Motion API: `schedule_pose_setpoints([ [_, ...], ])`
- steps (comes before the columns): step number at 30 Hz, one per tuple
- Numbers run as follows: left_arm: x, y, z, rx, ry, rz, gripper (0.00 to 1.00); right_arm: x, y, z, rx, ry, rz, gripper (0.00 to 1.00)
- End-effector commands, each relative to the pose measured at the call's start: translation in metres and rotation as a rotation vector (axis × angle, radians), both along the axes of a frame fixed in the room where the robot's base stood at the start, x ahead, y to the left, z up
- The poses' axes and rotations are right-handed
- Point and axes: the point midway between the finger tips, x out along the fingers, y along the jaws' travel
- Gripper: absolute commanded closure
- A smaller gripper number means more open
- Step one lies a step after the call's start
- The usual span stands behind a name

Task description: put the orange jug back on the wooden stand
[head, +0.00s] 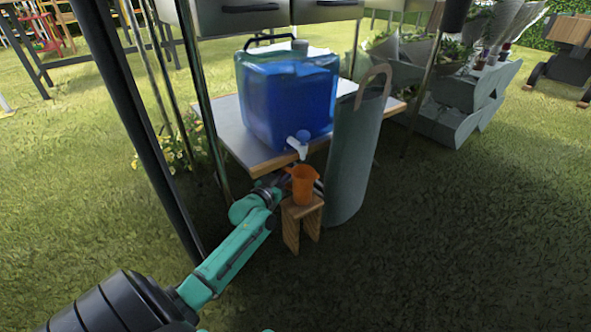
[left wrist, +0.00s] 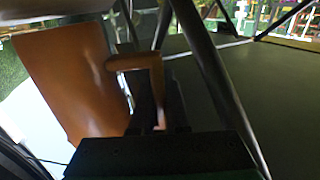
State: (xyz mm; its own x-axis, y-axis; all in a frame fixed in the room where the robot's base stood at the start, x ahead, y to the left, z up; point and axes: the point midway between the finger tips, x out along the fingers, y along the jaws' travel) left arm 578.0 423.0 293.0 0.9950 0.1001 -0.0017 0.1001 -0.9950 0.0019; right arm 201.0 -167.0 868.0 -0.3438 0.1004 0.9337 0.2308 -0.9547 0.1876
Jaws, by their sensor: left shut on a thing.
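The orange jug (head: 303,186) is upright at the wooden stand (head: 291,231), over its top, below the tap of the blue water container. I cannot tell whether its base touches the stand. My left gripper (head: 286,186) reaches in from the left and is shut on the jug, with its fingers partly hidden behind it. In the left wrist view the jug (left wrist: 70,75) fills the left side, and its handle (left wrist: 138,62) is at the dark fingers (left wrist: 158,105). My right gripper is not seen.
The blue water container (head: 288,95) stands on a low table (head: 235,135), its white tap (head: 298,147) just above the jug. A tall grey cylinder (head: 355,155) stands close on the right. Dark metal poles (head: 150,130) rise on the left. Grass (head: 450,250) in front right is clear.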

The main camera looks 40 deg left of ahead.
Motion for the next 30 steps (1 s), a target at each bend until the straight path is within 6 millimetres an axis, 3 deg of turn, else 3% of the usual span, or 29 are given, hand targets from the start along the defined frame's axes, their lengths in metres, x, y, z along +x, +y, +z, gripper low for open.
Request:
schedule_pose_setpoints([
  [2, -0.0024, 0.0025, -0.0081, 0.000, -0.001, 0.000, 1.00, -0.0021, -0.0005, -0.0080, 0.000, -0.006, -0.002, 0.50],
  [14, -0.0030, 0.0033, -0.0094, -0.001, -0.001, 0.000, 1.00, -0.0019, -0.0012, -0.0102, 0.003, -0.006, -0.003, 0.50],
  [15, -0.0030, 0.0032, -0.0088, -0.001, 0.000, 0.000, 0.76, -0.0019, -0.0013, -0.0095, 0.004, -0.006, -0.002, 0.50],
  [17, -0.0030, 0.0032, -0.0086, -0.001, 0.000, 0.000, 0.57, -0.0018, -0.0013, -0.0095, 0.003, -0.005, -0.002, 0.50],
  [30, -0.0098, 0.0028, -0.0043, 0.000, 0.002, 0.000, 0.57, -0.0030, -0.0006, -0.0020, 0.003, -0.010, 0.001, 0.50],
])
